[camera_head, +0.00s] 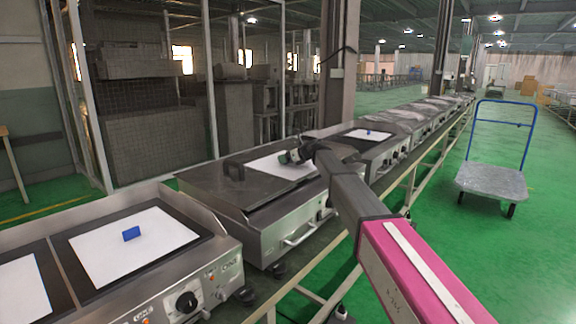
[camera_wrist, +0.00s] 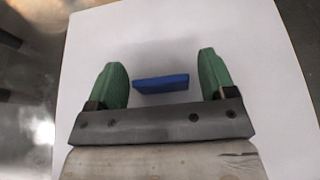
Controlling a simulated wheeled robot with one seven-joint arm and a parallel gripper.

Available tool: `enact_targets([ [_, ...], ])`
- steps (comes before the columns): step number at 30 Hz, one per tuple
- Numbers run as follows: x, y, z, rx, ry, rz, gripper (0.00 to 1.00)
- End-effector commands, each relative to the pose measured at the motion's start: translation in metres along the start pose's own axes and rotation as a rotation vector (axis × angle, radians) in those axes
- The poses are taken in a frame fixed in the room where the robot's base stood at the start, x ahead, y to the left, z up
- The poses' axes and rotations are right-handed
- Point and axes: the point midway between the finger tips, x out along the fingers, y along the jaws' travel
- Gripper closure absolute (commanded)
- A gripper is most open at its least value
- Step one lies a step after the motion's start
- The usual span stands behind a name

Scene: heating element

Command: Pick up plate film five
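A white plate film (camera_wrist: 215,30) with a small blue block (camera_wrist: 162,83) on it fills most of the wrist view. My gripper (camera_wrist: 161,66) is open, its green fingers standing to either side of the block with a gap on both sides. In the head view, my gripper (camera_head: 296,156) is over the white film (camera_head: 262,165) on the middle hot plate unit, and it hides the block there. Similar white films with blue blocks lie on the near-left unit (camera_head: 105,257) and a farther unit (camera_head: 362,137). No film number is readable.
The hot plate units stand in a long row on a rail bench. A blue-handled trolley (camera_head: 492,181) is on the green floor at right. Glazed frames and machines line the left.

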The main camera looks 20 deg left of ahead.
Motion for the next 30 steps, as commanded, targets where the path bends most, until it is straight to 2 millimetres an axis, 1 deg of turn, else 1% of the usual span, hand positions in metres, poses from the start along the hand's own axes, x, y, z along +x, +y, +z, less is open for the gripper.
enact_targets([
  [1, 0.0, 0.0, 0.0, 0.0, 0.0, 0.0, 0.41],
  [2, 0.0, 0.0, 0.0, 0.0, 0.0, 0.0, 0.51],
  [3, 0.0, 0.0, 0.0, 0.0, 0.0, 0.0, 0.64],
  [4, 0.0, 0.0, 0.0, 0.0, 0.0, 0.0, 0.7],
  [13, -0.001, 0.0, 0.001, 0.0, 0.0, 0.0, 0.7],
  [17, -0.002, 0.0, 0.006, -0.001, -0.001, 0.0, 0.7],
  [20, -0.006, 0.0, 0.014, -0.001, -0.001, -0.001, 0.7],
  [22, -0.009, 0.0, 0.023, 0.0, -0.002, -0.001, 0.7],
  [25, -0.018, 0.001, 0.043, -0.002, -0.002, 0.0, 0.7],
  [27, -0.034, 0.02, 0.043, -0.001, 0.0, 0.001, 0.7],
  [30, -0.051, 0.039, 0.051, -0.001, -0.002, 0.001, 0.7],
])
